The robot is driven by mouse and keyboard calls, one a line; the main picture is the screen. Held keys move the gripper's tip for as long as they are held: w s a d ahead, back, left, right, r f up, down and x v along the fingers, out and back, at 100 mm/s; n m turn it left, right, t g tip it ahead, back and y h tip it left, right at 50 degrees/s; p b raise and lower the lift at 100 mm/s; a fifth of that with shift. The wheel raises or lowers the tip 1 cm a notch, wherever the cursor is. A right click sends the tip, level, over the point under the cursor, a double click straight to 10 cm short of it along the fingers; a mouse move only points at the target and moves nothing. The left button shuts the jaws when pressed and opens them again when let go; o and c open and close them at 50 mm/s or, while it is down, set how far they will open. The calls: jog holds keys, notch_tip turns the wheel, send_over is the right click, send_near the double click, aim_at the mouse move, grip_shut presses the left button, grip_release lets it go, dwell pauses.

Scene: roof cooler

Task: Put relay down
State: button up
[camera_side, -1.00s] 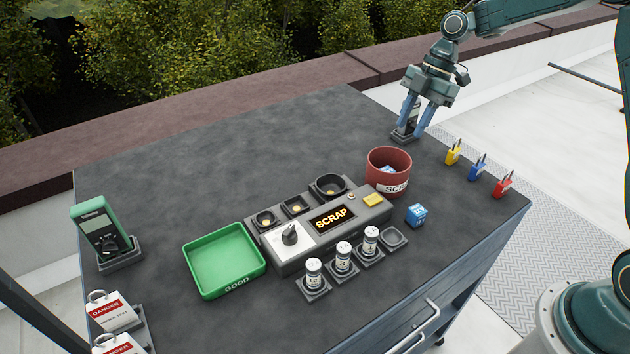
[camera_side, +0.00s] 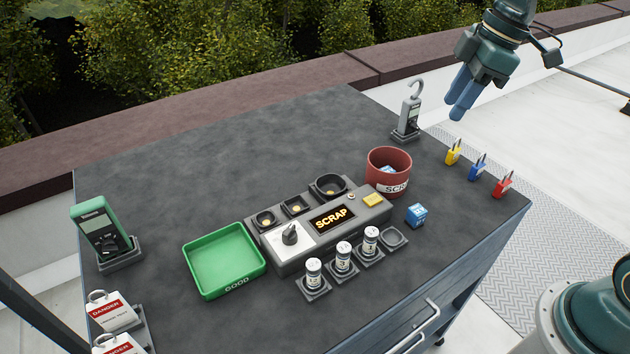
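A small blue cube with white markings (camera_side: 416,215), which may be the relay, sits on the dark table right of the control box. Another blue-and-white piece (camera_side: 388,169) lies inside the red SCRAP bin (camera_side: 388,188), mostly hidden by its wall. My gripper (camera_side: 462,108) hangs in the air beyond the table's right edge, well apart from both. Its blue fingers overlap in this view, so their gap is unclear; nothing shows between them. A grey clamp meter (camera_side: 410,112) with a hook stands upright in its holder, left of my gripper and apart from it.
The control box (camera_side: 320,237) displays SCRAP. A green GOOD tray (camera_side: 224,260) is empty. Several holders with white cylinders (camera_side: 343,255) stand in front. The table's back left is clear.

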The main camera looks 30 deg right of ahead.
jog(key=s+m+t+h, duration=0.2)
jog(key=s+m, duration=0.7)
jog(key=s, duration=0.8)
jog(key=shift+s+r+m+t, duration=0.3)
jog(key=shift+m+t, duration=0.1)
jog(key=shift+t, duration=0.2)
jog(key=shift+d, duration=0.1)
